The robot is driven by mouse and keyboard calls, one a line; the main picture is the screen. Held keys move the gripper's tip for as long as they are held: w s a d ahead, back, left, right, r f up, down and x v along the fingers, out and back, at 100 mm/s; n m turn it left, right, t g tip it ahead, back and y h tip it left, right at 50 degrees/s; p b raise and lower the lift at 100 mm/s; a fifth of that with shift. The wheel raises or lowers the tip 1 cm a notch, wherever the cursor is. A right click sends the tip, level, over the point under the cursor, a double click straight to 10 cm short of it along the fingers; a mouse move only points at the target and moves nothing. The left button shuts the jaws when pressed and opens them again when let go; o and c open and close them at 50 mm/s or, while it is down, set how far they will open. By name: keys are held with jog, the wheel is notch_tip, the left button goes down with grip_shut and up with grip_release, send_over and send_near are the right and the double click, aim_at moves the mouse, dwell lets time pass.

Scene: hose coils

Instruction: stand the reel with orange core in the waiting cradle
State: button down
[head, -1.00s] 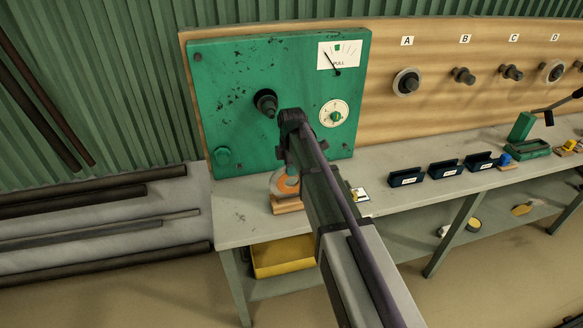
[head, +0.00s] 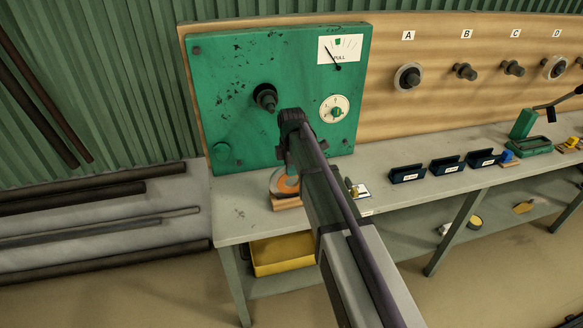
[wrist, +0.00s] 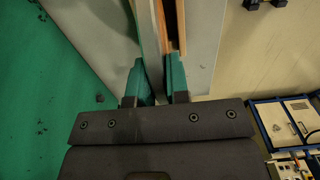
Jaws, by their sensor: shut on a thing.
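The reel with the orange core (head: 289,184) is at the left end of the bench, in front of the green panel. Its pale side and orange ring show beside my arm, which covers its right part. A wooden cradle (head: 288,204) is directly under it; I cannot tell whether the reel rests fully in it. My gripper (head: 287,160) is at the reel's upper part. In the wrist view, the teal fingers of my gripper (wrist: 160,82) are closed around the thin pale edge of the reel (wrist: 151,50). Wooden parts (wrist: 181,28) show just beyond the fingertips.
The green panel (head: 225,90) with a protruding dark spindle (head: 266,98) stands close behind. Several dark blue holders (head: 407,174) stand farther right on the bench (head: 245,225). A yellow bin (head: 282,256) is on the shelf below. The bench front left is clear.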

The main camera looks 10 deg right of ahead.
jog(key=shift+f+b, duration=0.45)
jog(key=shift+f, duration=0.1)
jog(key=c, duration=1)
grip_release()
jog(key=shift+r, duration=0.15)
jog(key=shift+r+p, duration=3.45)
jog(key=shift+p, duration=0.1)
notch_tip(320, 180, up, 11)
jog(key=p, duration=1)
jog(key=shift+f+p, duration=0.15)
jog(key=shift+p, duration=0.25)
